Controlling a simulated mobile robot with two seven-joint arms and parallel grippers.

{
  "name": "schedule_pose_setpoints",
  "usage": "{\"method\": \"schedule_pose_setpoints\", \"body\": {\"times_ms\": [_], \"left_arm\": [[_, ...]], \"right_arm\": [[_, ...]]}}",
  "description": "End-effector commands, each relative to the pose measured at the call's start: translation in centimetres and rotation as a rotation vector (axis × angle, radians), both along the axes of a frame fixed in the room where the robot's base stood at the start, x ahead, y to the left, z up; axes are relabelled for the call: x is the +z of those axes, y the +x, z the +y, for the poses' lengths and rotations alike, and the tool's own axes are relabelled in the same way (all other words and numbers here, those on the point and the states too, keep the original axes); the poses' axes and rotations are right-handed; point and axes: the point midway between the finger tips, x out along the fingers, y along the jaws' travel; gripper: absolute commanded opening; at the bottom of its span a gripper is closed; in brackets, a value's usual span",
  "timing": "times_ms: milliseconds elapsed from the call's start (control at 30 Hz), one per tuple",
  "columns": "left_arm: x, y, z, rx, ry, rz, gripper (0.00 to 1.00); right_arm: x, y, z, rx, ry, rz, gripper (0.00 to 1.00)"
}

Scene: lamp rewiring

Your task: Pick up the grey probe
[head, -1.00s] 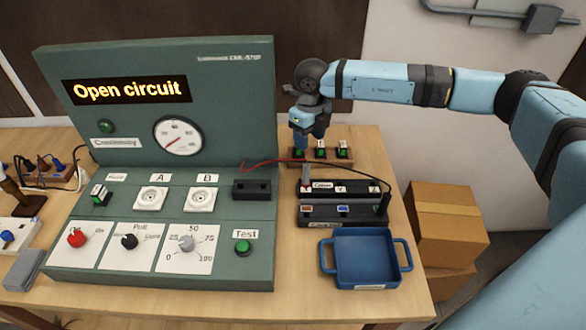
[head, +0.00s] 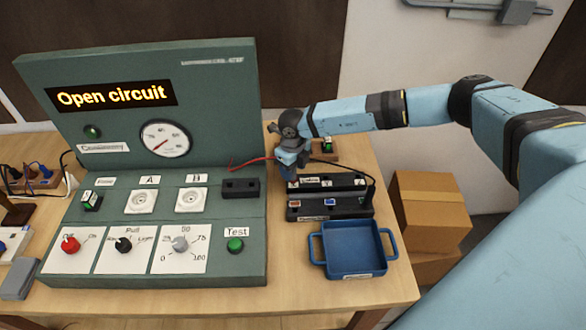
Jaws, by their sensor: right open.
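A black two-tier holder (head: 345,205) stands on the table to the right of the green test panel. My right gripper (head: 288,175) points down at the left end of its back tier, with its jaws open. The gripper covers that spot, so I cannot make out the grey probe there or tell whether the jaws are around it. A black probe with a dark cable (head: 370,184) stands at the holder's right end. My left gripper is not in view.
A blue tray (head: 389,243) sits in front of the holder. The green panel (head: 215,110) with its "Open circuit" display rises to the left. A red lead (head: 246,163) runs from near the panel toward the gripper. Cardboard boxes (head: 430,210) stand right of the table.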

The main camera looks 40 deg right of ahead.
Motion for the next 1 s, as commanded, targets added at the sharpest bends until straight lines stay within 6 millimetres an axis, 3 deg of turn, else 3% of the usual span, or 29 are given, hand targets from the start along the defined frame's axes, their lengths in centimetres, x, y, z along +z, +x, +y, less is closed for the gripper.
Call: {"method": "schedule_pose_setpoints", "body": {"times_ms": [267, 500, 833, 1000], "left_arm": [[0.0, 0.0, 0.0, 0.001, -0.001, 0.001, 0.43], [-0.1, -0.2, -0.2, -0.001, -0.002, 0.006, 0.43], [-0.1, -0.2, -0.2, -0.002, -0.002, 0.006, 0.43], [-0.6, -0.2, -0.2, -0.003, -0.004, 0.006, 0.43]], "right_arm": [[-0.5, 0.0, 0.0, 0.000, 0.000, 0.000, 0.52], [-0.4, 0.0, 0.0, 0.000, 0.000, 0.000, 0.00], [-0.3, 0.0, 0.0, -0.001, 0.000, -0.001, 0.00], [0.8, 0.1, 0.0, 0.000, 0.002, -0.003, 0.00]]}}
